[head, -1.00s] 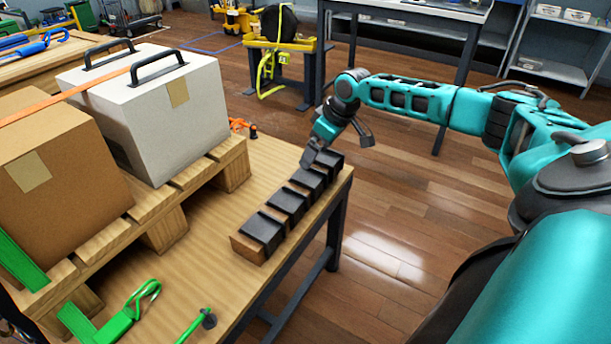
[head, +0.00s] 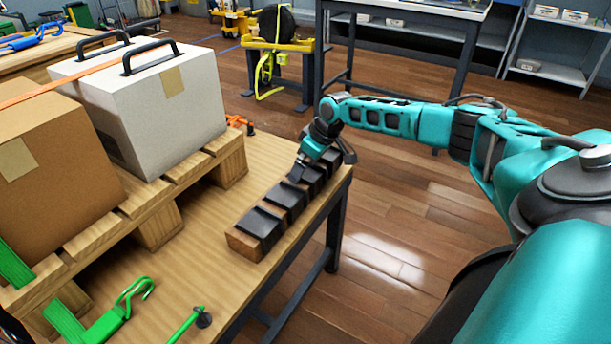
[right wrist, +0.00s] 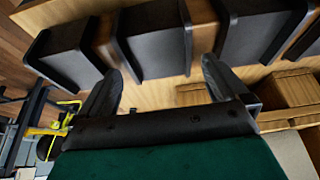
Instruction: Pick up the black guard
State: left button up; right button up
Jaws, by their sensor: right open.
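Several black guards sit in a row on a long brown wooden block (head: 240,242) along the right edge of the table. The nearest black guard (head: 258,226) and the one behind it (head: 284,198) show clearly in the head view. My right gripper (head: 297,176) is over the row, near the middle, and partly hides the guards behind it. In the right wrist view my right gripper (right wrist: 160,72) is open and empty. A black guard (right wrist: 152,42) lies just beyond and between its fingertips, with another guard (right wrist: 65,52) to the left and one (right wrist: 255,30) to the right. My left gripper is out of view.
A wooden pallet (head: 160,215) carries a white box (head: 180,110) and a brown cardboard box (head: 50,165). Green strap parts (head: 110,322) lie on the front of the table. An orange ratchet (head: 238,122) lies farther back. Open floor is to the right.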

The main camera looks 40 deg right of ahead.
jog(key=shift+f, duration=0.25)
dwell(0.4)
jog(key=c, duration=1.1)
